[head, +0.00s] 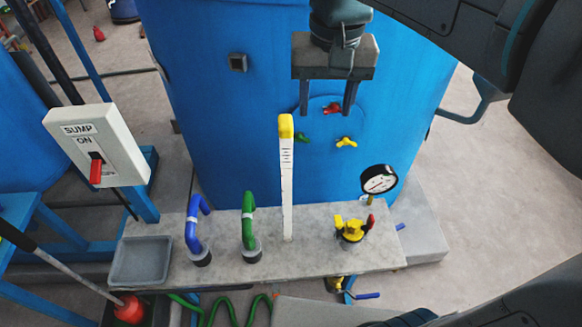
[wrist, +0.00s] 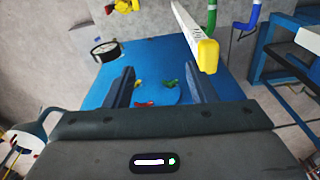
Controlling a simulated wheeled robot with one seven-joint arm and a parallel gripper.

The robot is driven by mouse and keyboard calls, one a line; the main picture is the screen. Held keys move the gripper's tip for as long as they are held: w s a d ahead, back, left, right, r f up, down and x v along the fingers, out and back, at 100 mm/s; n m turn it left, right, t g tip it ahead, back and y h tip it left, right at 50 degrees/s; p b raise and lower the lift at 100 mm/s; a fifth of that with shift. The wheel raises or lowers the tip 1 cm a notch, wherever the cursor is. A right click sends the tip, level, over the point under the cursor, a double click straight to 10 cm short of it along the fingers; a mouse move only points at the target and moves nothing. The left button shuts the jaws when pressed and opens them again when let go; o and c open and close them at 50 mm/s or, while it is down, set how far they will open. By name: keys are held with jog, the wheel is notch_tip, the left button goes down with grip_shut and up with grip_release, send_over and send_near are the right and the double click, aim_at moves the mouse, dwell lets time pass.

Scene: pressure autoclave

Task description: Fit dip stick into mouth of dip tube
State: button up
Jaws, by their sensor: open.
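The dip stick (head: 287,180) is a thin white graduated strip with a yellow top, standing upright on the grey ledge. In the wrist view its yellow end (wrist: 207,57) shows by the tip of the right-hand finger, outside the gap. My gripper (head: 327,110) is open and empty, its fingers pointing down, above and to the right of the stick's top. Both fingers also show in the wrist view (wrist: 160,68), spread apart. I cannot make out a separate dip tube mouth; whether the stick's foot stands in an opening or on the ledge is unclear.
A blue hooked pipe (head: 193,230) and a green one (head: 248,227) rise left of the stick. A yellow valve (head: 350,230) and a pressure gauge (head: 379,180) stand right. The large blue tank (head: 230,110) is behind. A grey tray (head: 142,262) and SUMP switch box (head: 97,145) are left.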

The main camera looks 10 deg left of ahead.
aim_at(287, 121)
jog(key=shift+g, duration=0.4)
jog(key=a+r, duration=0.1)
jog(key=a, duration=0.1)
jog(key=a+r, duration=0.1)
jog(key=a, duration=0.1)
jog(key=a+r, duration=0.1)
jog(key=shift+a+r, duration=0.1)
jog(key=shift+a, duration=0.5)
notch_tip(287, 121, down, 8)
jog(key=shift+f, duration=0.1)
jog(key=shift+s+a+f+p, duration=0.1)
jog(key=shift+f+p, duration=0.35)
jog(key=shift+f, duration=0.9)
jog(key=shift+s+f+p, duration=0.1)
jog(key=shift+f+p, duration=0.3)
jog(key=shift+f, duration=0.9)
grip_shut()
